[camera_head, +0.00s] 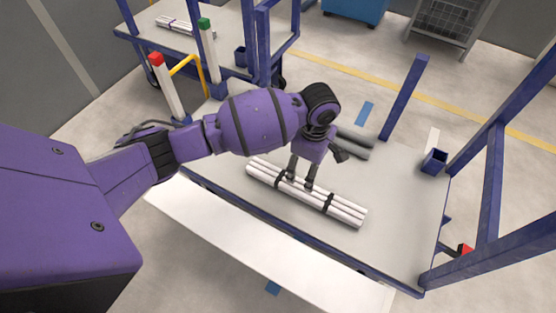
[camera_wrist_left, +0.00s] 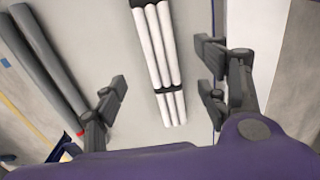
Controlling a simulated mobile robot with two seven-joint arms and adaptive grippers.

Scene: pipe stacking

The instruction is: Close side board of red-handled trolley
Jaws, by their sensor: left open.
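The trolley deck (camera_head: 400,220) is grey with blue framing, and a red piece (camera_head: 465,249) shows at its right end. The side board (camera_head: 265,245) is a long white panel, folded down outward along the near long edge. My left gripper (camera_head: 300,184) is open, pointing down over a strapped bundle of white pipes (camera_head: 345,211) on the deck. In the left wrist view the bundle (camera_wrist_left: 158,50) shows between the spread fingers of the gripper (camera_wrist_left: 163,80); I cannot tell whether they touch it. My right gripper is not in view.
Grey pipes (camera_head: 355,145) lie behind the bundle. Blue posts (camera_head: 405,97) stand at the deck's far edge and right end. A second trolley (camera_head: 165,38) with more white pipes stands at upper left. White posts with red (camera_head: 156,59) and green (camera_head: 204,23) tops stand nearby.

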